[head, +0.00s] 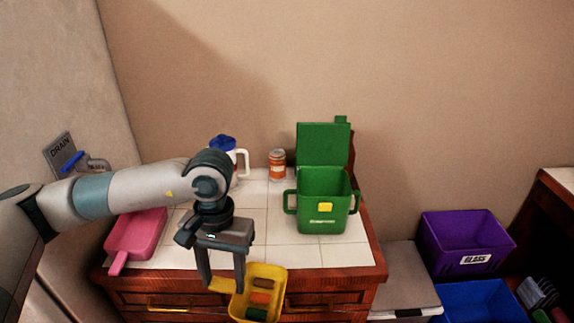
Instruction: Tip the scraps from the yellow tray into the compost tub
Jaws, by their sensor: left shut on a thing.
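The yellow tray (282,284) hangs low at the front edge of the counter, with several coloured scraps (260,298) in it. My left gripper (225,287) points down and is shut on the tray's left end. The green compost tub (323,208) stands upright on the tiled counter, to the right of and behind the tray. Its lid (323,144) is raised at the back. The inside of the tub is mostly hidden. My right gripper is not in view.
A pink tray (137,235) lies at the counter's left. A blue-topped white jug (243,160) and an orange jar (277,165) stand at the back. Purple (466,240) and blue (478,303) bins are at lower right. Tiles between pink tray and tub are clear.

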